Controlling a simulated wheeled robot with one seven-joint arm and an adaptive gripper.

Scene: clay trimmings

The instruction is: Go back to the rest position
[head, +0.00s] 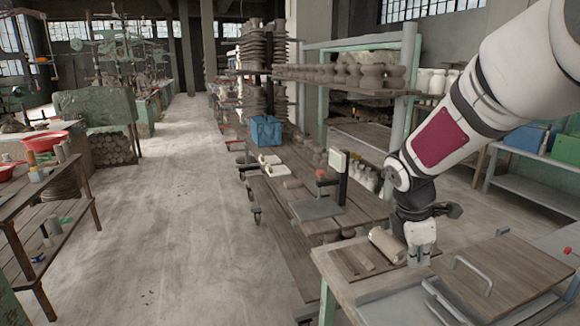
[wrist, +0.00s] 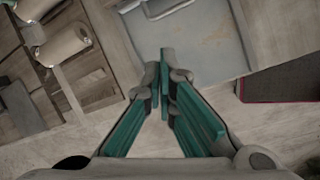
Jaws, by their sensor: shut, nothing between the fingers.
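My gripper (head: 419,256) hangs at the end of my white and dark arm, above the near wooden workbench at the lower right of the head view. In the wrist view my gripper (wrist: 165,75) has its teal fingers brought together at the tips, with nothing held between them. A pale cylinder (head: 386,245) lies on its side just left of my gripper in the head view.
A wooden board (head: 500,274) with a grey handle lies right of my gripper. A grey tray (head: 390,308) is at the bench front. A cart (head: 318,208) and a rack of pots (head: 345,88) stand behind. Open floor (head: 165,230) lies to the left.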

